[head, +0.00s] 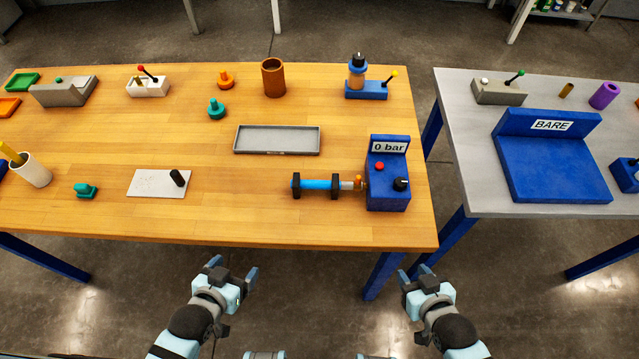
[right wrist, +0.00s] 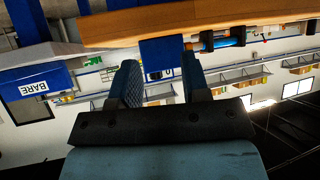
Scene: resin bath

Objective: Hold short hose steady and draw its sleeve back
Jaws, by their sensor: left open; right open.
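The short hose (head: 318,184) is a bright blue tube lying level near the front right of the wooden table, with a black ring at each end of the blue part. A pale sleeve-like piece (head: 346,184) and an orange bit follow at its right end, against the blue gauge box (head: 388,190) marked "0 bar". The hose also shows in the right wrist view (right wrist: 222,43), beyond the fingers. My left gripper (head: 232,272) is open and empty in front of the table edge. My right gripper (head: 416,279) is open and empty, in front of the table's right corner.
A grey tray (head: 277,150) lies behind the hose, and a white plate (head: 158,183) with a black peg lies to its left. A brown cup (head: 273,78) stands at the back. A gap separates the wooden table from the grey table (head: 470,185) holding a blue "BARE" stand (head: 552,165).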

